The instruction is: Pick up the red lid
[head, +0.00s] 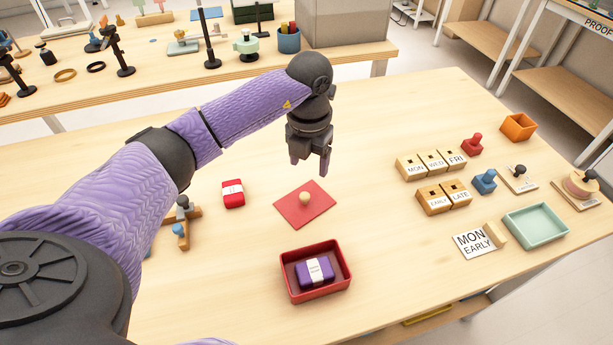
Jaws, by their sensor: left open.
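The red lid (291,211) is a flat red square with a round wooden knob (305,197) at its middle. It lies flat on the wooden table, behind an open red box (340,283) that holds a purple block with a white label (316,271). My left gripper (311,168) points down above the table, just behind the lid and apart from it. It is open and empty. My right gripper is not in view.
A red block with a white band (233,194) lies left of the lid. A wooden piece with a blue knob (179,230) is beside my arm. Lettered wooden blocks (430,163), a green tray (536,226) and an orange box (518,127) stand at right. The table between lid and blocks is clear.

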